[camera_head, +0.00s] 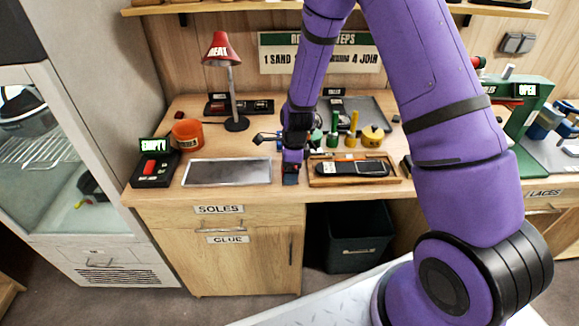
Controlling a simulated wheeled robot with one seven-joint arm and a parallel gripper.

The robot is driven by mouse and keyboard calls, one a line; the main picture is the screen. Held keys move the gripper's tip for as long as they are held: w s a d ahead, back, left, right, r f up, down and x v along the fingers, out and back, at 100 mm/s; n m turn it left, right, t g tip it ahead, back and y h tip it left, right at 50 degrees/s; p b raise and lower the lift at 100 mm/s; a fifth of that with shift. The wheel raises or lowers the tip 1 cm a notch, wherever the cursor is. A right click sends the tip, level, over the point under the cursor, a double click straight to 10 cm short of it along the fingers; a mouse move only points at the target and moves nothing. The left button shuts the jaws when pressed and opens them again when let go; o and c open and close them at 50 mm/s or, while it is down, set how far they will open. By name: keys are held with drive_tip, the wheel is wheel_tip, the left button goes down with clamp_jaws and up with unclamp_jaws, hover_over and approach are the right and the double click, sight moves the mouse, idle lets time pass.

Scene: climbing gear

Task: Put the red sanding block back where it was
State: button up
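My gripper (291,163) points down at the front middle of the wooden workbench (227,199), between a grey metal plate and a wooden tray. A small red patch shows right at its fingertips, above a small dark piece at the bench's front edge. The red patch may be the sanding block, but it is too small and too covered to be sure. The fingers are mostly hidden by my wrist, so their opening does not show. Another red piece (150,167) sits on a black box beside a green "EMPTY" sign at the bench's left end.
The grey plate (228,172) lies left of my gripper; the wooden tray (389,181) with a dark shoe-sole-like piece lies right. Behind stand a red "HEAT" lamp (220,50), an orange pot (187,133), several upright tools and a yellow container (373,135). A dark bin (358,238) stands below.

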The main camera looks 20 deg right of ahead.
drive_tip(key=s+d+r+n+t, duration=0.1)
drive_tip(key=s+r+n, duration=0.15)
drive_tip(key=r, duration=0.95)
drive_tip(key=s+d+r+n, duration=0.2)
drive_tip(key=r+n, duration=0.1)
drive_tip(key=r, duration=0.8)
drive_tip(key=s+d+r+n+t, duration=0.2)
drive_tip(key=s+r+n, duration=0.6)
drive_tip(key=s, duration=0.4)
drive_tip(key=s+d+r+n+t+h, duration=0.1)
drive_tip(key=s+d+r+n, duration=0.1)
drive_tip(key=s+r+n, duration=0.6)
drive_tip(key=s+r, duration=0.1)
drive_tip(key=s, duration=0.4)
drive_tip(key=shift+r+t, duration=0.2)
drive_tip(key=shift+t, duration=0.2)
drive_tip(key=shift+w, duration=0.1)
